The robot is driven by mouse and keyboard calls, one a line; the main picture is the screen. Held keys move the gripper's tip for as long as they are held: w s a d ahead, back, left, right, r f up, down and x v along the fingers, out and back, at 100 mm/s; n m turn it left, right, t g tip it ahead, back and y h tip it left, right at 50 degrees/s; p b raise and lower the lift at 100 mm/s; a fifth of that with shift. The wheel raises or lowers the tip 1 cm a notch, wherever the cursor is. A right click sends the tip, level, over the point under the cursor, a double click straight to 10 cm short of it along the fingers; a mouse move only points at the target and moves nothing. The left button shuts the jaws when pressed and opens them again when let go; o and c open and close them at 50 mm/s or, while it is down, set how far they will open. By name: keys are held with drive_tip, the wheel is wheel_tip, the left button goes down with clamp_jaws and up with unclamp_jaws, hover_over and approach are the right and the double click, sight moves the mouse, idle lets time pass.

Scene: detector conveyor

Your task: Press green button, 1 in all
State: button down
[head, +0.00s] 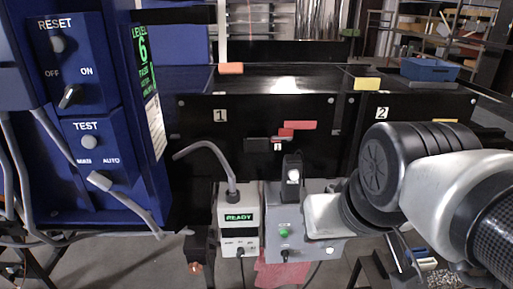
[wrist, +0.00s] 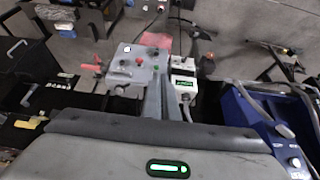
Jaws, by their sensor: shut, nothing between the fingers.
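The green button (head: 284,233) is small and round, on the sloped face of a grey control box (head: 274,215) in the head view. It also shows in the wrist view (wrist: 138,62), on the same box, near a red button (wrist: 138,48). My gripper (wrist: 158,84) is shut and empty, and reaches toward the right side of the box in the wrist view. Its fingers appear apart from the green button; the exact gap cannot be told. In the head view my arm comes in from the right and covers part of the box.
A white box with a READY display (head: 238,217) and a grey cable stands left of the control box. A blue cabinet (head: 120,190) with RESET and TEST buttons is at the left. The black conveyor (head: 200,140) is behind. A blue bin (head: 430,69) sits at the back right.

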idle(0.4)
drive_tip(key=w+d+f+n+t+b, duration=0.1)
drive_tip(key=w+d+f+n+b, duration=0.1)
drive_tip(key=w+f+n+b, duration=0.3)
drive_tip(key=w+d+f+n+t+h+b, duration=0.1)
drive_tip(key=w+d+f+n+b, duration=0.15)
drive_tip(key=w+f, duration=0.5)
drive_tip(key=w+d+f+n+t+b, duration=0.1)
drive_tip(key=w+d+f+n+b, duration=0.2)
drive_tip(key=w+f+n, duration=0.3)
drive_tip(key=w+a+f+n+y+b, duration=0.1)
drive_tip(key=a+f+n+y+b, duration=0.1)
drive_tip(key=f+n, duration=0.3)
drive_tip(key=w+a+f+n+y+b, duration=0.1)
drive_tip(key=a+f+n+b, duration=0.3)
drive_tip(key=f, duration=1)
drive_tip(key=shift+w+a+f+n+y+b, duration=0.15)
drive_tip(key=shift+w+a+n+y+b, duration=0.25)
drive_tip(key=shift+n+y, duration=0.7)
